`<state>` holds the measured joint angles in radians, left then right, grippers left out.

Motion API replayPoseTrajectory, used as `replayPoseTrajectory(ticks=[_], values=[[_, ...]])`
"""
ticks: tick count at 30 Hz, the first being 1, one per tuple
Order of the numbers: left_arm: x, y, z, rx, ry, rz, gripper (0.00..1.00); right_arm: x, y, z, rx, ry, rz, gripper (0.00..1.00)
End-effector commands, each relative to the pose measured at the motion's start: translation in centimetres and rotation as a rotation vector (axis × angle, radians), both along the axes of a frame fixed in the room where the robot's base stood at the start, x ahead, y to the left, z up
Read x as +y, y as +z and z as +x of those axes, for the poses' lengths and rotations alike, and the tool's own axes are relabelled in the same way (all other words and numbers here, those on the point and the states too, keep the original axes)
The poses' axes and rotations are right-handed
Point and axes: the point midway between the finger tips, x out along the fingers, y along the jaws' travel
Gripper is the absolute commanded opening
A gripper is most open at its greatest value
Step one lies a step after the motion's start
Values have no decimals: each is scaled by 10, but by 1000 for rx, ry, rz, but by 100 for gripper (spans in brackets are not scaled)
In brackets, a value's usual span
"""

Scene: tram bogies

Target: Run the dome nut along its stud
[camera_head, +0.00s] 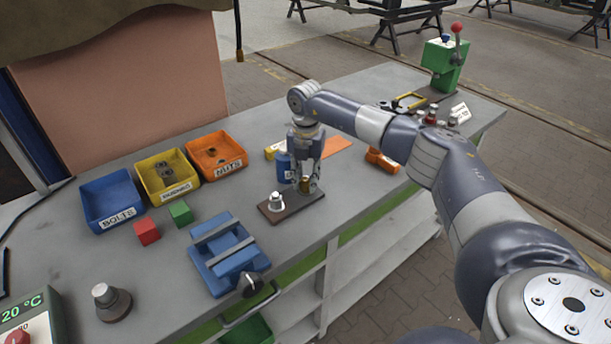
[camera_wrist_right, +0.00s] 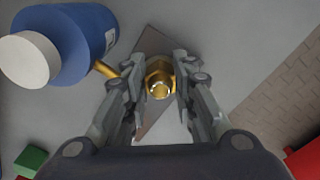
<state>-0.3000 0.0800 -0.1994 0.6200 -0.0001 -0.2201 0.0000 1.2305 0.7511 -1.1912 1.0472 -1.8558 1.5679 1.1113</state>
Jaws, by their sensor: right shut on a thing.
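My right gripper (camera_head: 306,187) points down over the brown base plate (camera_head: 290,207) near the bench's front edge. In the right wrist view, my right gripper (camera_wrist_right: 160,88) has its two fingers on either side of the brass dome nut (camera_wrist_right: 160,78) and is shut on it. In the head view the nut (camera_head: 306,183) shows small between the fingers. The stud under it is hidden. A silver domed piece (camera_head: 276,200) stands on the left part of the plate. The brown plate also shows in the wrist view (camera_wrist_right: 150,43). My left gripper is not in view.
A blue bottle (camera_wrist_right: 85,45) with a white cap stands close beside the gripper, a brass rod (camera_wrist_right: 106,69) near it. A blue vise (camera_head: 226,255), red block (camera_head: 146,231), green block (camera_head: 181,213) and several bins lie left. An orange object (camera_head: 381,160) lies right.

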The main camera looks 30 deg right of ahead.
Motion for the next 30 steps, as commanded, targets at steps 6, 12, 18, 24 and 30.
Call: replayPoseTrajectory(ticks=[6, 12, 18, 24, 30], values=[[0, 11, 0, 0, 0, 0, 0, -1, 7, 2, -10, -209, 3, 1], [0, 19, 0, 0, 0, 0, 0, -1, 7, 2, -10, -388, 4, 1], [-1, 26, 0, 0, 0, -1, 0, 0, 6, 2, -11, -537, 5, 1], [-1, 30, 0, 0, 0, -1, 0, 0, 6, 2, -11, -643, 7, 1], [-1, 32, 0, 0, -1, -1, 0, 0, 5, 2, -11, -701, 7, 1]])
